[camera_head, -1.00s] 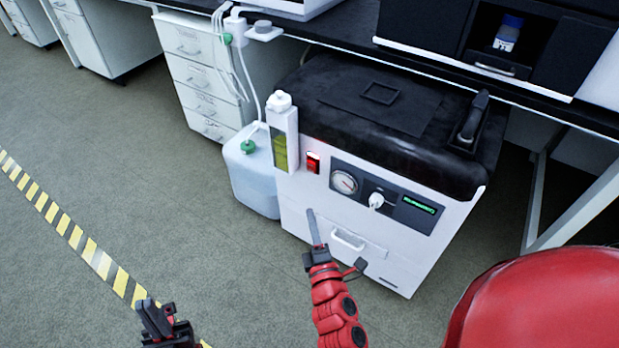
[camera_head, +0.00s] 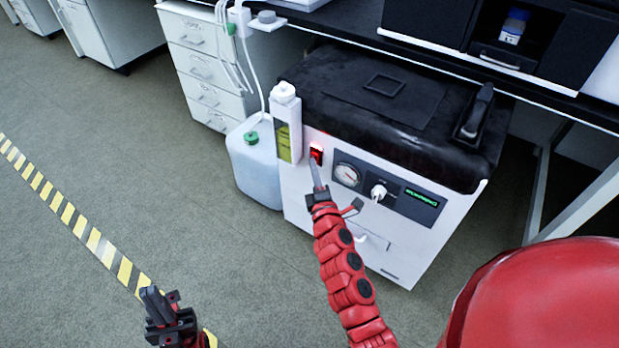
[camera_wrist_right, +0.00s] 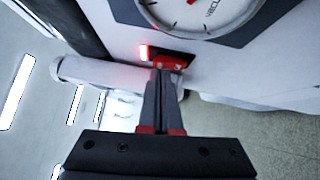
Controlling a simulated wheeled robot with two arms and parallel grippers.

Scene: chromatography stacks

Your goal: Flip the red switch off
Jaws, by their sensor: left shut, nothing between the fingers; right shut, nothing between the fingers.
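The red switch (camera_head: 316,154) is on the front of the white and black machine (camera_head: 430,250), left of the round gauge, and glows red. It also shows in the right wrist view (camera_wrist_right: 173,61), with its bright part at the left. My right gripper (camera_head: 318,184) is shut and empty, with its tips at the lower edge of the switch; the right wrist view shows the shut fingers (camera_wrist_right: 160,75) overlapping the switch. I cannot tell whether they touch. My left gripper (camera_head: 163,302) is shut and empty, low over the floor, away from the machine.
A clear holder with yellow liquid (camera_head: 285,130) is just left of the switch. The gauge (camera_head: 348,174), a white knob (camera_head: 378,191) and a green display (camera_head: 420,197) are to its right. A jug (camera_head: 255,170) stands on the floor left of the machine.

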